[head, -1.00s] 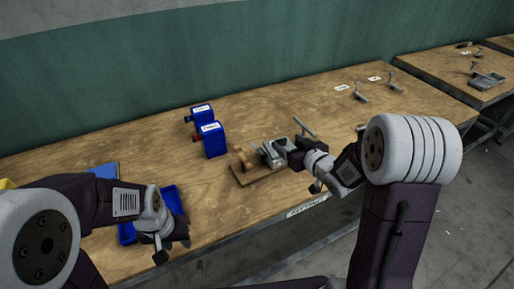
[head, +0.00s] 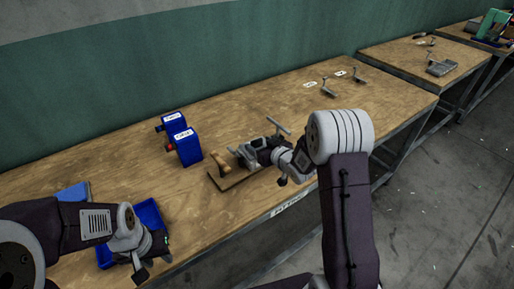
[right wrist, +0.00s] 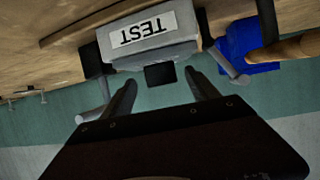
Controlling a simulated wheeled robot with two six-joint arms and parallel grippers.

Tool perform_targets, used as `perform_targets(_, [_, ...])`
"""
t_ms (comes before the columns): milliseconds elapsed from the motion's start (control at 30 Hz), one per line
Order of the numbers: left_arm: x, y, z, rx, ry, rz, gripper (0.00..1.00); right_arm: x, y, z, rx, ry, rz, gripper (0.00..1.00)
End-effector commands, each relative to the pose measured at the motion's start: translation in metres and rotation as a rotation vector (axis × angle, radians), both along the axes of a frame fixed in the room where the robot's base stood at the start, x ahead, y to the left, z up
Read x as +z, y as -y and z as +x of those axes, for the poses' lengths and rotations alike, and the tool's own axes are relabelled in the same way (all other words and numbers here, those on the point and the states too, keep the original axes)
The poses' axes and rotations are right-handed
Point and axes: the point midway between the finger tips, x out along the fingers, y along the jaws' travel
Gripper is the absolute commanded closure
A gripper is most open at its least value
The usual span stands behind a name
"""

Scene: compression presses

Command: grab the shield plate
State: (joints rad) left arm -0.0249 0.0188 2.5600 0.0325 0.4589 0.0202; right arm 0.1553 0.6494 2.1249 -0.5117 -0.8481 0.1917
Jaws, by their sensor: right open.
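I cannot pick out a shield plate with certainty. A grey press (head: 247,153) stands on a wooden board (head: 232,182) at the table's front, partly hidden by my right gripper (head: 272,153). In the right wrist view, a grey block labelled TEST (right wrist: 150,35) appears upside down beyond my right gripper (right wrist: 162,92). Its two fingers are apart with nothing clearly between them; a small dark square (right wrist: 160,75) shows beyond them. My left gripper (head: 150,260) is over the right side of a blue tray (head: 148,214); its finger gap is unclear.
Two blue labelled boxes (head: 187,146) stand left of the press. A wooden handle (head: 221,162) rises from the board. Small metal levers (head: 327,88) lie at the table's back right. More tables (head: 400,55) stand farther right.

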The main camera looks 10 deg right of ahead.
Motion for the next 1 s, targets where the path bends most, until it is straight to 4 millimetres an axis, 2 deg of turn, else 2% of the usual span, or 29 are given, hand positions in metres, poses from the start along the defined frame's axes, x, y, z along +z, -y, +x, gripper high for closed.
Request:
perform_targets(100, [0.001, 0.000, 0.000, 0.000, 0.000, 0.000, 0.64, -0.004, -0.003, 0.010, 0.001, 0.000, -0.001, 0.31])
perform_targets(300, [0.001, 0.000, 0.000, 0.000, 0.000, 0.000, 0.64, -0.004, -0.003, 0.011, 0.000, 0.000, 0.000, 0.31])
perform_targets(500, [0.001, 0.000, 0.000, 0.000, 0.000, 0.000, 0.64, -0.004, -0.003, 0.010, 0.000, 0.000, 0.000, 0.87])
perform_targets(567, [0.001, 0.000, 0.000, 0.000, 0.000, 0.000, 0.64, -0.004, -0.003, 0.010, 0.000, 0.000, 0.000, 1.00])
perform_targets(867, [0.001, 0.000, 0.000, 0.000, 0.000, 0.000, 0.64, -0.001, -0.003, 0.011, 0.000, 0.002, 0.000, 1.00])
perform_targets(1000, [0.005, 0.000, 0.000, 0.000, 0.000, 0.000, 0.64, 0.016, -0.003, 0.011, 0.001, 0.005, -0.001, 1.00])
